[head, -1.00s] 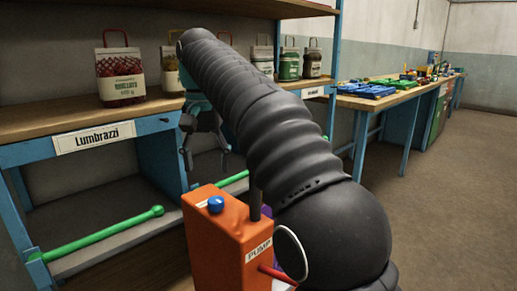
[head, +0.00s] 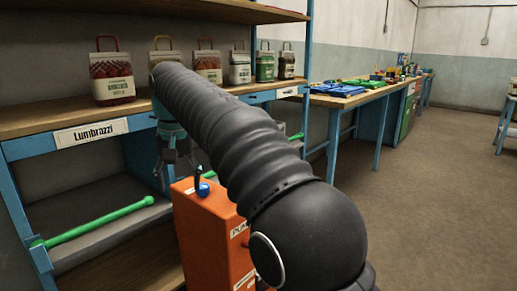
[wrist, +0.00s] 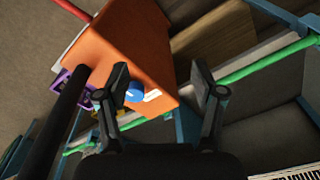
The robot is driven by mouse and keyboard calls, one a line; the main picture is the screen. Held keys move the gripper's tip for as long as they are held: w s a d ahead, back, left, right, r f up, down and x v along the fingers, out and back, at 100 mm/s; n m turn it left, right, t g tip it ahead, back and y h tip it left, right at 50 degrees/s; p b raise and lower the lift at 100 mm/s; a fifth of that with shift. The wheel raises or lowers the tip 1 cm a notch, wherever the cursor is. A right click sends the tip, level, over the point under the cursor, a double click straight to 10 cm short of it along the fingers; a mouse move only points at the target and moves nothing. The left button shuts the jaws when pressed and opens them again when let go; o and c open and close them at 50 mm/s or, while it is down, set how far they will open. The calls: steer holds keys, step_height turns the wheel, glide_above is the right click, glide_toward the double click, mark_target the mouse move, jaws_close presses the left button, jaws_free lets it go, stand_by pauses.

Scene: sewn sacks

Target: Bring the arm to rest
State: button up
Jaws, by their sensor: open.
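My gripper (head: 176,165) hangs from the far end of my dark, ribbed arm, in front of the shelf's upper board in the head view. Its fingers are apart with nothing between them in the wrist view (wrist: 161,85). An orange pump box (head: 212,232) with a blue knob (head: 203,189) stands below and near the gripper. In the wrist view the orange box (wrist: 122,38) and its blue knob (wrist: 134,92) lie beyond the fingers, close to the left one. Whether the fingers touch the box I cannot tell.
Several sewn sacks with handles, one a red netted sack (head: 112,77), stand on the wooden shelf (head: 40,118) labelled "Lumbrazzi". A green bar (head: 100,221) juts from the lower shelf. Benches with blue trays (head: 340,90) line the back.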

steer(key=s+d+f+t, duration=0.1)
steer(key=s+d+f, duration=0.2)
steer(key=d, duration=0.3)
steer(key=s+d+f+n, duration=0.1)
steer(key=s+d+f, duration=0.1)
steer(key=d+f, duration=0.25)
steer(key=s+d+f+t, duration=0.1)
steer(key=s+d+f, duration=0.15)
steer(key=d, duration=0.35)
steer(key=s+d+f+m+t, duration=0.1)
steer(key=s+d+f+m, duration=0.1)
steer(key=s+d, duration=0.6)
steer(key=s+d+f+m+t, duration=0.1)
steer(key=s+d+f, duration=0.2)
steer(key=s+d, duration=0.6)
steer(key=shift+m+t+h, duration=0.3)
steer(key=shift+m, duration=0.1)
steer(key=shift+s+d, duration=0.1)
